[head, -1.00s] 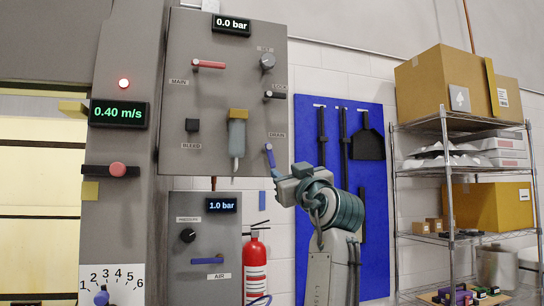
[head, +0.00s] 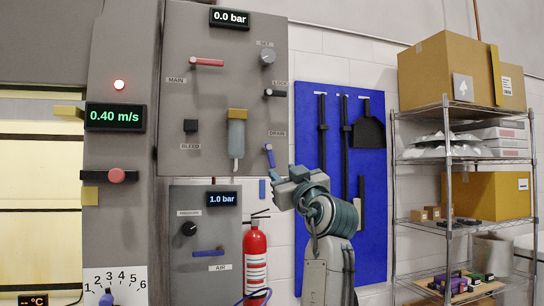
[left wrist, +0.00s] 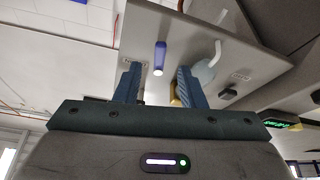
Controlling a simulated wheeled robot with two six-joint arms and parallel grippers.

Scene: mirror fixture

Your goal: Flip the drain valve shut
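The drain valve's blue lever (head: 269,155) is at the lower right corner of the grey upper panel, beside the DRAIN label. In the head view it hangs steeply, its lower end leaning slightly right. My left gripper (head: 279,173) is just below the lever's lower end. In the left wrist view my left gripper (left wrist: 158,74) is open, a finger on each side. The blue lever (left wrist: 160,55) shows in line with the gap between the fingers, its pale end toward me. Nothing is gripped. Whether a finger touches the lever, I cannot tell. My right gripper is not in view.
The upper panel also carries the red main lever (head: 206,62), a black lock lever (head: 275,93) and a hanging filter bowl (head: 237,135). Below are the air panel (head: 205,265) and a fire extinguisher (head: 255,262). A blue tool board (head: 373,230) and a shelf rack (head: 447,180) stand right.

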